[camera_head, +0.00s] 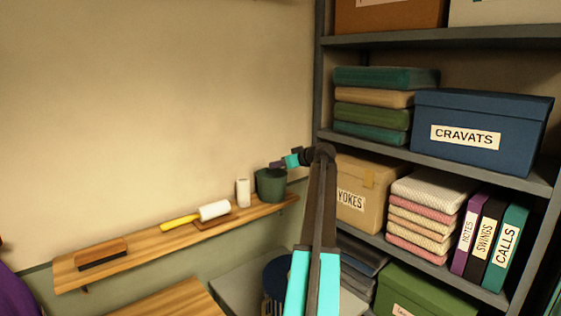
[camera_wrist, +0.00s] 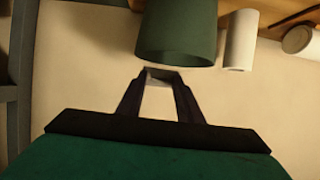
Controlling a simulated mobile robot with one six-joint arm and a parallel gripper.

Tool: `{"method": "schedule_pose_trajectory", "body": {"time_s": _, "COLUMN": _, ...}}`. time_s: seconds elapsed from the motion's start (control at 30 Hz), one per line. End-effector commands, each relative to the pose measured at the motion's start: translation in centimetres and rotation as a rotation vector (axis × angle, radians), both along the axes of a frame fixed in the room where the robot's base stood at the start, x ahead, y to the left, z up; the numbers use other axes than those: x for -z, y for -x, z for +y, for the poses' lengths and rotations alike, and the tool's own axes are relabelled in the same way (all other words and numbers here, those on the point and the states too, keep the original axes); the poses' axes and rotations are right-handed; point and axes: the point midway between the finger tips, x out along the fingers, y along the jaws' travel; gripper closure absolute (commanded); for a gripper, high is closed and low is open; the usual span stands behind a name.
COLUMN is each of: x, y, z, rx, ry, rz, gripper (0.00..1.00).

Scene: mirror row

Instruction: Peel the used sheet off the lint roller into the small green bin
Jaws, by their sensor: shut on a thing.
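The lint roller (camera_head: 214,210), with a white roll and a yellow handle, lies on a small wooden rest on the wall shelf. The round white end at the wrist view's right edge (camera_wrist: 299,39) looks like its roll. The small green bin (camera_head: 270,188) stands at the shelf's right end and shows large at the top of the wrist view (camera_wrist: 177,28). My gripper (camera_head: 277,165) is just above the bin's rim. In the wrist view my gripper (camera_wrist: 162,78) is shut on a small pale piece, seemingly the used sheet (camera_wrist: 160,75), near the bin's rim. The head view does not show this piece clearly.
A white upright roll (camera_head: 243,193) stands left of the bin. A brush (camera_head: 102,253) lies at the left end of the wall shelf (camera_head: 150,246). A grey shelving unit (camera_head: 321,70) with boxes, folded cloths and binders stands close on the right.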

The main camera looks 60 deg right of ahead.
Motion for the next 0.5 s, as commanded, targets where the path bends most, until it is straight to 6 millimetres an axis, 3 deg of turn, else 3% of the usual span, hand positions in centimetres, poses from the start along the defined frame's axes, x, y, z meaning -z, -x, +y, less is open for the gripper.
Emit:
{"method": "schedule_pose_trajectory", "body": {"time_s": 0.3, "x": 0.16, "y": -0.06, "z": 0.03, "rx": -0.001, "ry": 0.0, "rz": 0.0, "gripper": 0.78}}
{"method": "schedule_pose_trajectory", "body": {"time_s": 0.33, "x": 0.16, "y": -0.06, "z": 0.03, "rx": -0.001, "ry": 0.0, "rz": 0.0, "gripper": 0.66}}
{"method": "schedule_pose_trajectory", "body": {"time_s": 0.4, "x": 0.16, "y": -0.07, "z": 0.04, "rx": -0.001, "ry": 0.0, "rz": 0.0, "gripper": 0.54}}
{"method": "schedule_pose_trajectory", "body": {"time_s": 0.5, "x": 0.16, "y": -0.09, "z": 0.05, "rx": -0.001, "ry": 0.0, "rz": 0.0, "gripper": 0.45}}
